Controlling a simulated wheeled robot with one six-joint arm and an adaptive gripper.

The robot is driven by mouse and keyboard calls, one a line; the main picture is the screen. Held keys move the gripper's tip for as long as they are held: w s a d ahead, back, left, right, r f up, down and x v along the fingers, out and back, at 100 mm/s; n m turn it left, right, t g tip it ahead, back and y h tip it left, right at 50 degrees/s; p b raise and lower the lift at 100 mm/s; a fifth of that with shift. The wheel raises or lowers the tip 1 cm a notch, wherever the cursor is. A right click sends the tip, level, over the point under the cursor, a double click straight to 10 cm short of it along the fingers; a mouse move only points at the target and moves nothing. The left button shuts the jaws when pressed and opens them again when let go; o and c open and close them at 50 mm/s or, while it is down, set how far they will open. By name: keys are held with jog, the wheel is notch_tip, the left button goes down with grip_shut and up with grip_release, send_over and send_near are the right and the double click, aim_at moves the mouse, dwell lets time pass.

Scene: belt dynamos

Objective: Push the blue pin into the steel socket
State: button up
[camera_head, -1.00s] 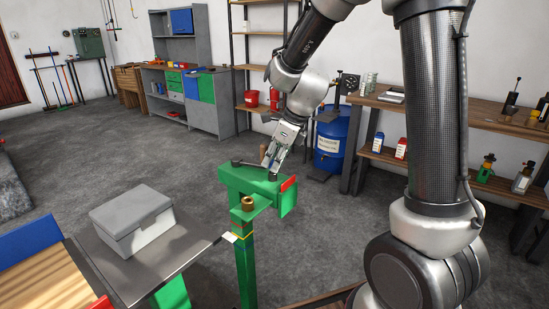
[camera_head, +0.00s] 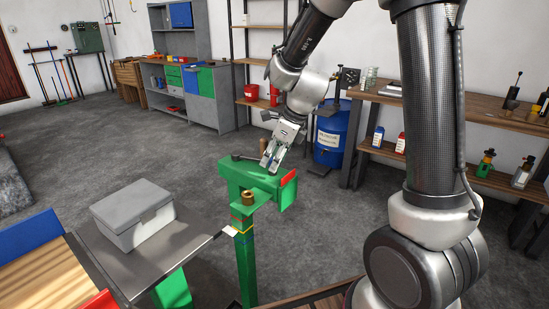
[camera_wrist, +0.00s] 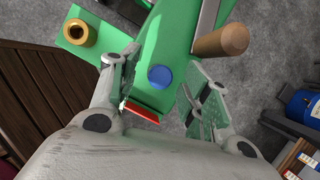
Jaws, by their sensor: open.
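The blue pin (camera_wrist: 160,77) shows in the wrist view as a round blue head on the green stand (camera_wrist: 170,35). My gripper (camera_wrist: 157,92) is open, with one finger to each side of the pin and no visible grip on it. In the head view my gripper (camera_head: 270,162) points down at the top of the green stand (camera_head: 238,178). I cannot make out the steel socket; the pin's lower part is hidden. A brass ring (camera_wrist: 79,33) sits on a green side plate, apart from the pin.
A wooden handle (camera_wrist: 222,41) on a lever rises close to my right finger in the wrist view. A red plate (camera_head: 288,177) is on the stand's right end. A grey box (camera_head: 132,214) stands on the table at left. A blue drum (camera_head: 331,135) stands behind.

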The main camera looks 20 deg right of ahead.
jog(key=v, duration=1.2)
dwell(0.3)
jog(key=s+d+r+n+h, duration=0.1)
jog(key=s+d+n, duration=0.4)
jog(key=s+n, duration=0.6)
jog(key=s+d+r+n+t+h, duration=0.1)
jog(key=s+d+n, duration=0.5)
jog(key=s+n, duration=0.6)
jog(key=shift+r+n+t+h, duration=0.4)
jog(key=shift+n+h, duration=0.3)
jog(key=shift+n, duration=0.7)
